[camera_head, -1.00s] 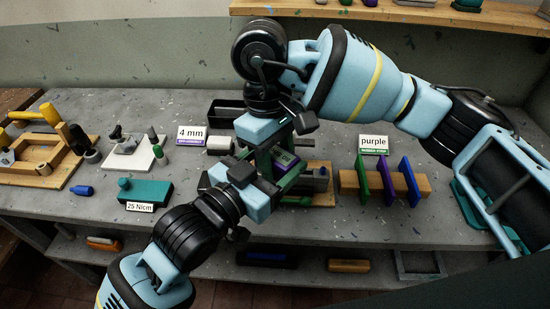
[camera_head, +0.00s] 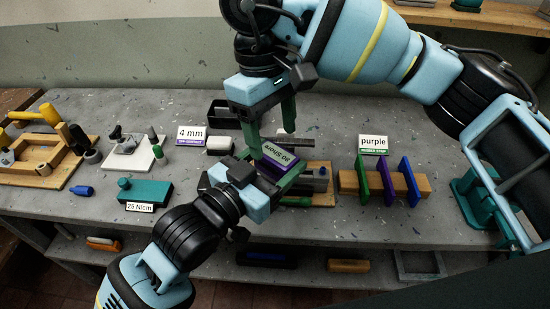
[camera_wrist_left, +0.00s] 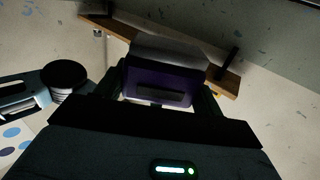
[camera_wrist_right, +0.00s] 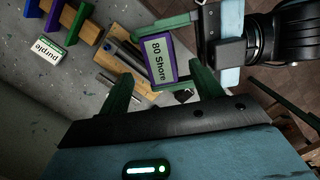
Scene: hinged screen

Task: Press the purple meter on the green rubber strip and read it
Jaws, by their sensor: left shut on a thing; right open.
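The purple meter (camera_head: 279,155) is held between the green fingers of my left gripper (camera_head: 268,173). Its pale face reads "80 Shore" in the right wrist view (camera_wrist_right: 159,60). In the left wrist view its purple body (camera_wrist_left: 158,86) sits between the fingers. My right gripper (camera_head: 272,118) is open and empty just above and behind the meter, fingers pointing down. A green upright slab (camera_head: 361,180) stands in a wooden rack beside purple and blue ones. I cannot tell whether it is the rubber strip. Another green piece (camera_head: 297,201) lies low behind my left gripper, partly hidden.
A wooden board with grey rods (camera_head: 322,188) lies behind my left gripper. A "purple" card (camera_head: 373,143) stands behind the rack (camera_head: 347,183). A "4 mm" card (camera_head: 191,135), a teal block (camera_head: 145,193) and a wooden tool tray (camera_head: 55,178) are to the left.

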